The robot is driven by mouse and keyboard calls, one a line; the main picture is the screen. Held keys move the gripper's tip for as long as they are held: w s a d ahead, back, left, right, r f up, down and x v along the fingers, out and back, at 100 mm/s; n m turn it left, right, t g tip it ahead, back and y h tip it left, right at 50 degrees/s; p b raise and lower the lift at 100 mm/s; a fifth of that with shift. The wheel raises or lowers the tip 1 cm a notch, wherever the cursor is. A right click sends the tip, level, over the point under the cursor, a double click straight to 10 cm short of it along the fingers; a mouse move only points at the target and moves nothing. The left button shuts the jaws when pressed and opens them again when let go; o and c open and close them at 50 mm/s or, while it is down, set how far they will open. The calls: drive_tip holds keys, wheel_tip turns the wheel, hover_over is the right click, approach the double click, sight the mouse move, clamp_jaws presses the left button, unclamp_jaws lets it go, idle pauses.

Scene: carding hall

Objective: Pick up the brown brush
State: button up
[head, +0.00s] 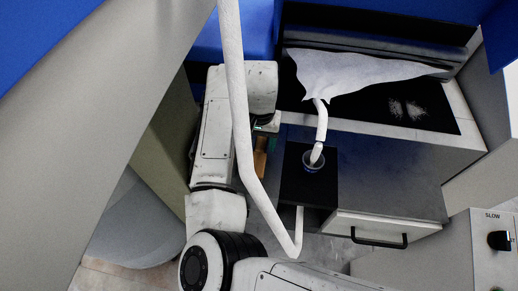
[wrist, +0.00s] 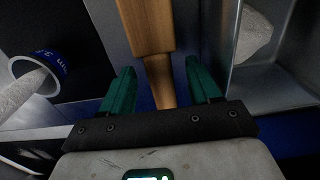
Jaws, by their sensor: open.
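The brown brush (wrist: 150,22) shows in the wrist view as a wooden piece, wide at the top and narrowing to a neck. The neck runs down between the fingers of my gripper (wrist: 159,66). The green fingers are open, one on each side, with a gap visible to the wood. The lower end of the brush is hidden behind my gripper's dark bar, and no bristles show. In the head view a small brown part of the brush (head: 260,160) shows beside my arm, just below my mostly hidden gripper (head: 268,127).
A drawer with a black handle (head: 380,240) is below right. White fleece (head: 350,72) lies behind.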

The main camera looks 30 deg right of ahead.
drive_tip(key=shift+f, duration=1)
clamp_jaws()
drive_tip(key=shift+r, duration=0.1)
drive_tip(key=shift+r, duration=0.6)
drive_tip(key=s+r+b, duration=0.1)
drive_tip(key=s+r, duration=1)
drive_tip(key=s, duration=0.3)
drive_tip(key=shift+r, duration=0.35)
